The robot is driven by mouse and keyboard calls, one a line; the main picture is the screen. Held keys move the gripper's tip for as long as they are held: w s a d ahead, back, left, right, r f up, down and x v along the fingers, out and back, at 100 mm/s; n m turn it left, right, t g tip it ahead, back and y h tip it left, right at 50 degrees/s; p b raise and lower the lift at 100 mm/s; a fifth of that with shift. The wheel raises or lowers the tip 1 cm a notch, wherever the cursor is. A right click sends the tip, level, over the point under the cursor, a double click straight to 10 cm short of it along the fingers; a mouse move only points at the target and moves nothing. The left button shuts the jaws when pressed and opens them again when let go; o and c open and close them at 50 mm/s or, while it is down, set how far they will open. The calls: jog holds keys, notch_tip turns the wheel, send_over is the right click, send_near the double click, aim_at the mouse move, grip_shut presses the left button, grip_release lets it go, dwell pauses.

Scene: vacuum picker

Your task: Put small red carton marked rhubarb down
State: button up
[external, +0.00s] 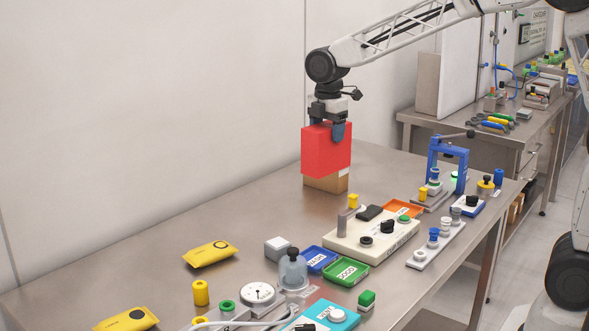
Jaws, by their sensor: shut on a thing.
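The small red carton (326,152) is upright in my gripper (328,126), at the far side of the steel table. My gripper points down and is shut on the carton's upper part; one blue-grey finger shows on the carton's near right face. A brown cardboard box (327,183) shows directly below the carton. I cannot tell whether the carton touches it or hangs just above or in front of it. No rhubarb marking can be read on the faces in view.
The steel table (170,235) is bare to the left of the carton. A cream control panel (372,240), blue tray (316,260), green tray (345,271) and orange tray (403,208) are nearer. Yellow pouches (210,254) lie at the left. A blue frame (448,155) stands right.

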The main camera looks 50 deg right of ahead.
aim_at(322, 174)
jog(key=a, duration=0.2)
jog(key=s+a+n, duration=0.1)
jog(key=shift+s+a+f, duration=0.1)
jog(key=shift+a+f, duration=0.1)
jog(key=shift+f, duration=0.15)
notch_tip(322, 174, down, 10)
jog(key=shift+d+f, duration=0.1)
jog(key=shift+f, duration=0.05)
jog(key=w+a+f, duration=0.1)
jog(key=w+a, duration=0.1)
jog(key=w, duration=1.4)
jog(key=shift+a+f, duration=0.15)
jog(key=shift+f, duration=0.05)
jog(key=shift+f, duration=1.8)
